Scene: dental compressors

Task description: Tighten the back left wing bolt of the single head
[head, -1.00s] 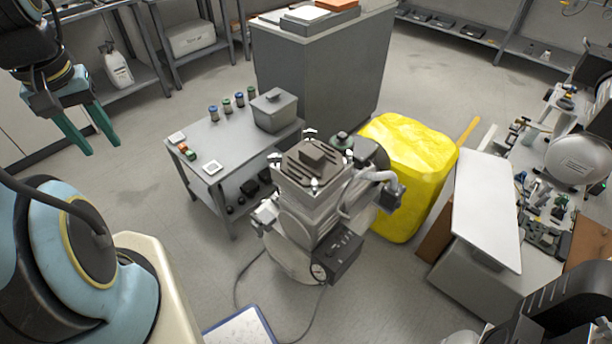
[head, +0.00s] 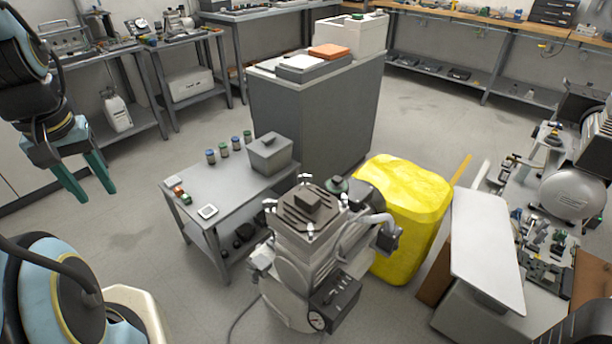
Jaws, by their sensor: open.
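The single head compressor (head: 301,262) stands upright on the floor at the centre of the head view. Its dark slotted top plate (head: 304,212) has a raised block in the middle. Small pale wing bolts sit around the plate's edges, one at the left corner (head: 269,204), one at the far corner (head: 306,179) and one at the near corner (head: 310,231). They are too small to tell how tight they are. My gripper (head: 97,190) hangs at the upper left with its two green fingers apart and empty. It is well away from the compressor.
A low grey table (head: 225,190) with jars and a grey box (head: 270,153) stands left behind the compressor. A grey cabinet (head: 315,115) is behind. Open floor lies between my arm and the table.

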